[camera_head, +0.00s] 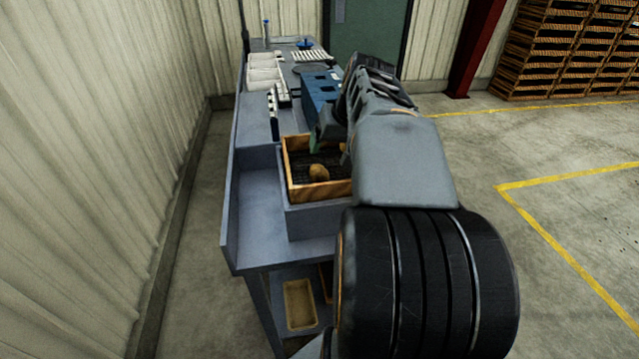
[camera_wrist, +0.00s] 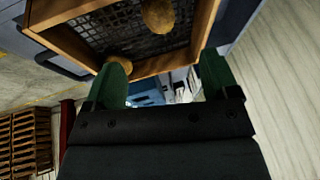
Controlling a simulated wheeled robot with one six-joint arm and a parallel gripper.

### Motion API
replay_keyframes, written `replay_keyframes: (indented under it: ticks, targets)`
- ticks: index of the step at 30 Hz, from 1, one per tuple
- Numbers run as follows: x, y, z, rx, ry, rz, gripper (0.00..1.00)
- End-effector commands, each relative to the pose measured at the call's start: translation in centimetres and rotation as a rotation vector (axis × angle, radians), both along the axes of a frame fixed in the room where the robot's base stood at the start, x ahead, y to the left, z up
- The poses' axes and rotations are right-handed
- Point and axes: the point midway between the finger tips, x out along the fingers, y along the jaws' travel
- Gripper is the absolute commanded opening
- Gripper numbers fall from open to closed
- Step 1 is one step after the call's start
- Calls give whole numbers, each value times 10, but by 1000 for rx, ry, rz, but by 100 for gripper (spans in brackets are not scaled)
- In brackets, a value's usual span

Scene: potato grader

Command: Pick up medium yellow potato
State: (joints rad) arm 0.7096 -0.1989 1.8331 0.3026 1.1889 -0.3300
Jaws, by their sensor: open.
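A wooden-framed crate (camera_head: 320,191) with a dark mesh floor stands on the grey bench. A yellow-brown potato (camera_head: 319,171) lies in it; a potato also shows at the top of the wrist view (camera_wrist: 158,15). A second potato (camera_wrist: 120,60) lies by the crate's edge, partly hidden behind my left green finger. My gripper (camera_wrist: 165,68) is open and empty, its two green fingers spread at the crate's rim (camera_wrist: 178,62). In the head view my arm covers the crate's right side and most of the gripper. I cannot tell which potato is the medium one.
A blue box (camera_head: 318,92) stands on the bench behind the crate. White trays (camera_head: 264,72) line the bench's far left. A lower shelf holds a tan tray (camera_head: 299,304). Stacked wooden crates (camera_head: 560,50) stand far right. The floor to the right is clear.

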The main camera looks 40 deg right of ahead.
Motion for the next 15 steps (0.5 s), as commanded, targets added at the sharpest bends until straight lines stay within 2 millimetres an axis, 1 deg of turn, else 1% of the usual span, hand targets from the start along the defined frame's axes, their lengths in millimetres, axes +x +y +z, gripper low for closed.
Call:
replay_keyframes:
  ticks: [1,9,12,15]
  targets:
    - [3,-1,-10,5,4,-1,81]
    - [23,-1,-50,4,3,-2,81]
    - [27,-1,-59,3,2,-2,81]
    - [30,-1,-64,1,1,-2,81]
